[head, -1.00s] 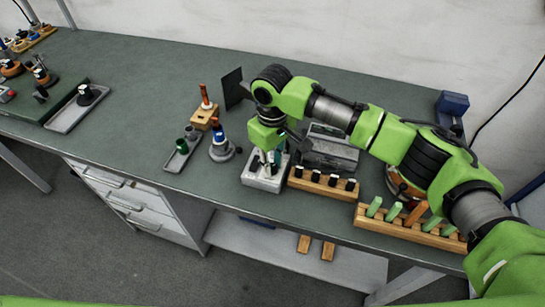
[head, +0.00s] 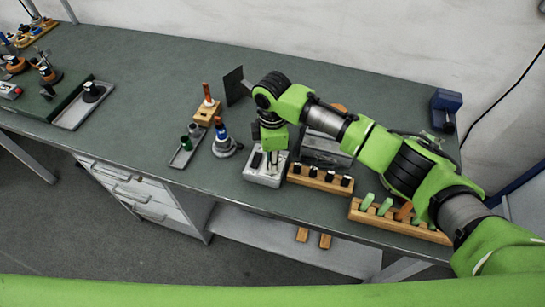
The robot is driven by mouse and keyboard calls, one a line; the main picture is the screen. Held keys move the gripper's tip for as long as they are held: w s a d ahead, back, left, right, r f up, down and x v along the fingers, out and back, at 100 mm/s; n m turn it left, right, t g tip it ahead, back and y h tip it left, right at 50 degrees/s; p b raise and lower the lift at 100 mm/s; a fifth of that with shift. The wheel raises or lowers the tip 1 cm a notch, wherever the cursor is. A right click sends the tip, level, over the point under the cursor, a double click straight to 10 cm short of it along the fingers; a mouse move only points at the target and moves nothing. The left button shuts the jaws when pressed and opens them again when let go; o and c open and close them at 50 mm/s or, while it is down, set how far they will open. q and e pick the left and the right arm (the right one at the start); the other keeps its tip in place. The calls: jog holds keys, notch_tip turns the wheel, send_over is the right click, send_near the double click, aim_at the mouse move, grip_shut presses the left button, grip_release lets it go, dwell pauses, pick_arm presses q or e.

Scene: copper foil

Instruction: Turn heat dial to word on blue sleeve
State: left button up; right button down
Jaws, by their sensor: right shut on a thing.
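A light grey box (head: 262,178) stands near the front edge of the bench. My right gripper (head: 273,160) points down at its top and is shut on a small part there, which I take to be the heat dial. The fingers hide the dial, and its mark and any words around it are too small to read. A tool with a blue sleeve (head: 221,135) stands upright in a grey round-based holder (head: 226,149) left of the box. The word on the sleeve is not legible. My left gripper is not in view.
A wooden rack (head: 319,180) with several black-topped pieces stands right of the box. Another rack (head: 395,223) holds green and orange handles. A small tray (head: 181,160) and a wooden block (head: 206,117) stand left. The bench's left middle is clear.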

jog(key=n, duration=0.3)
jog(key=shift+n, duration=0.3)
dwell(0.3)
jog(key=c, duration=1.8)
grip_release()
jog(key=shift+r, duration=0.15)
notch_tip(320, 180, up, 12)
jog(key=shift+f, duration=0.1)
jog(key=shift+a+f, duration=0.1)
